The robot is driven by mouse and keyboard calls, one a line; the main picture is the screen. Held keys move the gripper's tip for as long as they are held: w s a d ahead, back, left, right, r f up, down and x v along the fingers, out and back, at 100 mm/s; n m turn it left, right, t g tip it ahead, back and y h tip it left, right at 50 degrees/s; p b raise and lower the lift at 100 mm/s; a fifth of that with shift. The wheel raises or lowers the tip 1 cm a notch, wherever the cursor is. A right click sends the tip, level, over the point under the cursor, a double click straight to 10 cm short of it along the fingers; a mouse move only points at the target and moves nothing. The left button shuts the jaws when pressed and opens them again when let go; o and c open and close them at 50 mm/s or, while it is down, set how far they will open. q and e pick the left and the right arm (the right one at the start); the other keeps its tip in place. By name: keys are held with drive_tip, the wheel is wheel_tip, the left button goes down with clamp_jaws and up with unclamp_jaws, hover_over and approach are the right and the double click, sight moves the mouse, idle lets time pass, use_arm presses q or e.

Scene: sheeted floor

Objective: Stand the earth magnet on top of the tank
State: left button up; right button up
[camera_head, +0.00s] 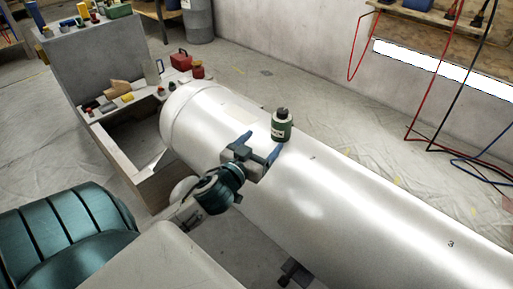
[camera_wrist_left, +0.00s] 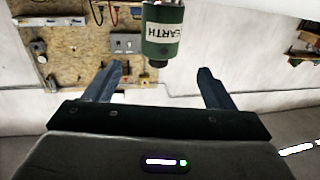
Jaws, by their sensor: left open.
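The earth magnet (camera_head: 281,126) is a dark green cylinder with a pale label and a dark knob on top. It stands upright on the upper surface of the big white tank (camera_head: 340,200). In the left wrist view the magnet (camera_wrist_left: 162,42) appears upside down, its label reading EARTH, with the tank surface along the top edge. My left gripper (camera_head: 259,146) is open and empty just beside the magnet, on its near left side. In the left wrist view the fingers (camera_wrist_left: 160,70) are apart, with the magnet beyond them. A dark part at the bottom of the head view may be my right gripper (camera_head: 292,273).
A low bench (camera_head: 130,115) with tools and a red box (camera_head: 181,60) stands at the tank's left end. Red and dark cables hang at the right. A teal ribbed cylinder (camera_head: 65,225) fills the lower left. The tank top right of the magnet is bare.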

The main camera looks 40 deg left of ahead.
use_arm(q)
drive_tip(key=s+d+r+m+t+h, duration=0.1)
drive_tip(key=s+d+r+t+h, duration=0.1)
drive_tip(key=s+d, duration=0.7)
drive_tip(key=shift+d+m+t+h, duration=0.4)
drive_tip(key=shift+d+t+h, duration=0.35)
drive_tip(key=shift+d, duration=0.25)
use_arm(e)
drive_tip(key=shift+w+r, duration=0.1)
drive_tip(key=shift+r, duration=0.3)
use_arm(q)
drive_tip(key=shift+s+f, duration=0.1)
drive_tip(key=shift+s, duration=0.05)
